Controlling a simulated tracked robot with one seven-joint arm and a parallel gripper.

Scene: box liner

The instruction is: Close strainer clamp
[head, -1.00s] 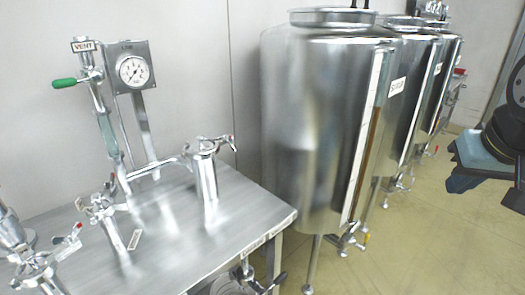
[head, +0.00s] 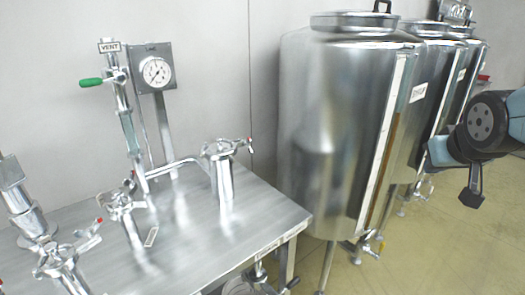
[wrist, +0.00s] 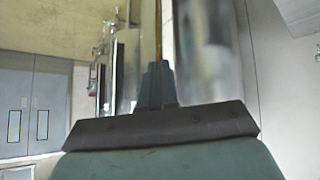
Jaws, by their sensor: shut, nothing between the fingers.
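Steel fittings with wing-handled clamps stand on the steel table (head: 180,240) in the head view. One clamp with a red-tipped handle (head: 228,148) sits on top of an upright cylinder (head: 222,182) near the table's right side. Another clamped fitting (head: 122,205) stands left of centre. A third clamp with a red-tipped handle (head: 68,258) is at the lower left. I cannot tell which is the strainer's. My arm is at the right edge of the head view, well away from the table. My gripper (wrist: 157,82) is shut and empty in the wrist view, touching none of these.
A pressure gauge (head: 156,72) and a green-handled vent valve (head: 91,82) rise at the table's back. Large steel tanks (head: 335,130) stand right of the table, between it and my arm. Open floor (head: 440,240) lies in front of the tanks.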

